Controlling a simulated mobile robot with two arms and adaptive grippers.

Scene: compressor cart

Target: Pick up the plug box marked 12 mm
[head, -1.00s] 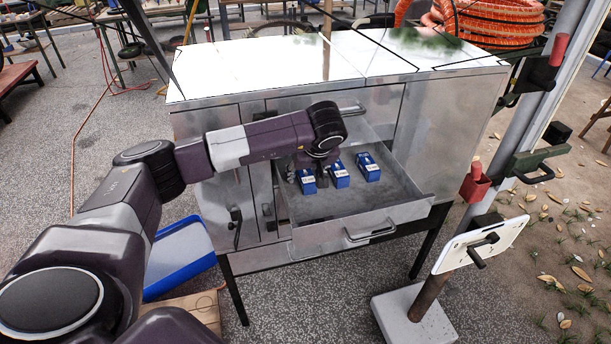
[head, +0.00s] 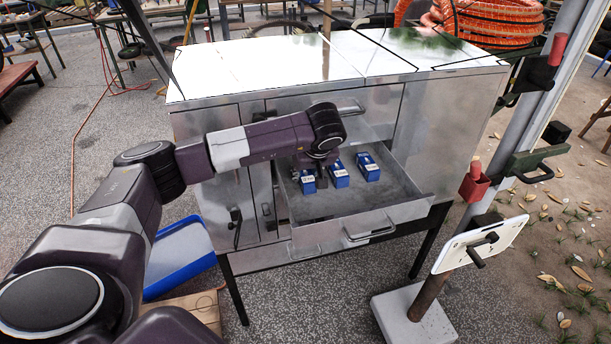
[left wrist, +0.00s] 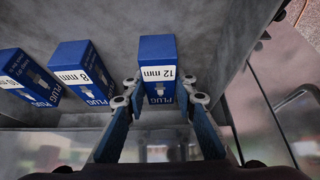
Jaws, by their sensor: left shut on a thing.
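The plug box marked 12 mm (left wrist: 158,62) is blue with a white label and stands between the fingers of my left gripper (left wrist: 164,95) in the left wrist view. The fingers are shut on its two sides. In the head view it is the leftmost box (head: 308,185) in the open drawer (head: 400,215), partly hidden by my left gripper (head: 311,173). It appears to be still at the drawer floor. A box marked 8 mm (left wrist: 80,72) stands beside it, apart from the fingers. My right gripper is not in view.
The drawer's front and right floor are clear. The metal cabinet top (head: 290,62) is above. A white tablet (head: 480,243) on a post stands at right.

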